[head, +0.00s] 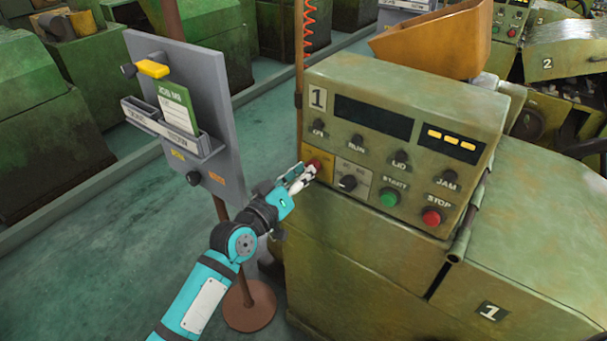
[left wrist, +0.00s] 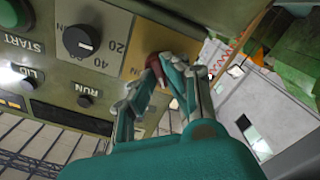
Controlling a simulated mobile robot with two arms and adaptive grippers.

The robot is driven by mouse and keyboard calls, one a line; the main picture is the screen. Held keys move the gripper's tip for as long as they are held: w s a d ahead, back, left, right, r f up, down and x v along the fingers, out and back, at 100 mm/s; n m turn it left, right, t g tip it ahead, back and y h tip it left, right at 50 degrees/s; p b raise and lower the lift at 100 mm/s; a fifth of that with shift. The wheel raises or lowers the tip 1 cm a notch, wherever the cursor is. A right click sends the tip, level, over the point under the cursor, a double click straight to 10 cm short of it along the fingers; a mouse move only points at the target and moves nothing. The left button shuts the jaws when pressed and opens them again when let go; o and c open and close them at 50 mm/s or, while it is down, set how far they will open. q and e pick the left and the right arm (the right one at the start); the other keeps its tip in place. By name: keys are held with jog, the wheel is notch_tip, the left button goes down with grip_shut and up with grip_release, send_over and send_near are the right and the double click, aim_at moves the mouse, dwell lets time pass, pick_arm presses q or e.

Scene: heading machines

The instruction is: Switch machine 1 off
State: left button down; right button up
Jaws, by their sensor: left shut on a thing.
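Machine 1 (head: 395,140) is green, with a sloped control panel marked "1". A red knob (head: 314,164) on a yellow plate (head: 319,152) is at the panel's left end. My left gripper (head: 308,174) reaches in from the left and is shut on this knob. In the left wrist view the fingers (left wrist: 155,80) close around the red knob and hide most of it. Beside it are a black dial (head: 348,183), also in the left wrist view (left wrist: 81,41), a green START button (head: 388,199) and a red STOP button (head: 432,217). My right gripper is not in view.
A grey board (head: 205,110) with a job card and a document tray stands on a post left of the machine, close to my left arm. Three yellow lamps (head: 450,138) are lit on the panel. Machine 2 (head: 560,55) stands behind at the right.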

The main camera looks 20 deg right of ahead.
pick_arm(q)
jog(key=shift+n, duration=0.6)
jog(key=shift+f, duration=0.1)
jog(key=c, duration=1.4)
grip_release()
jog(key=v, duration=1.2)
